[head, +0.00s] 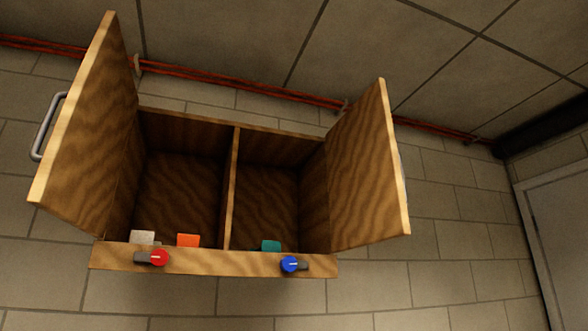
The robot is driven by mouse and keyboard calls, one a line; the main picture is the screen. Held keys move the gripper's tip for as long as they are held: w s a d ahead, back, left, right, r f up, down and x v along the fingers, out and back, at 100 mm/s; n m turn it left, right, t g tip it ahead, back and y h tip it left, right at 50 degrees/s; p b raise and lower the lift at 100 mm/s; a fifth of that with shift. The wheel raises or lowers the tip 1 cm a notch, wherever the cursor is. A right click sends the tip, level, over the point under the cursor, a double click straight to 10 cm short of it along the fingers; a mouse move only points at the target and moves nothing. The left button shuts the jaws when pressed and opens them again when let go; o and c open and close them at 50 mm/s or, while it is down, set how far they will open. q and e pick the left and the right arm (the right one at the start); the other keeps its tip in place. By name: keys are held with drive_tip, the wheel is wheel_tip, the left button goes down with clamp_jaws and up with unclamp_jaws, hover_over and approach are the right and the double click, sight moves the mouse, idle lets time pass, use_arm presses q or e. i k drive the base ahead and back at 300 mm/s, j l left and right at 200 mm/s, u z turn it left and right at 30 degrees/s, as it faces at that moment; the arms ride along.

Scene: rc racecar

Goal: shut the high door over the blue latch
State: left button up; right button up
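A wooden wall cabinet (234,187) with two compartments shows in the head view, seen from below. The blue latch (290,264) is on the bottom rail, under the right compartment. The right door (366,170), on the blue latch's side, stands wide open and swings out toward me. Its handle side is mostly hidden behind its right edge. The left door (85,130) also stands open, with a grey bar handle (48,127) on its outer face. A red latch (158,257) is on the rail under the left compartment. Neither of my grippers is in view.
A white item (143,238) and an orange item (188,240) sit in the left compartment. A teal item (271,246) sits in the right one. Red pipes (230,83) run along the wall above. The space below the cabinet is clear.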

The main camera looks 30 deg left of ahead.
sight(368, 190)
drive_tip(key=i+u, duration=0.15)
drive_tip(key=u, duration=0.3)
drive_tip(key=i+l+u, duration=0.15)
drive_tip(key=u, duration=0.25)
drive_tip(key=i+l+u, duration=0.1)
drive_tip(key=u, duration=0.35)
drive_tip(key=l+u, duration=0.4)
drive_tip(key=i+j, duration=0.05)
drive_tip(key=j, duration=0.05)
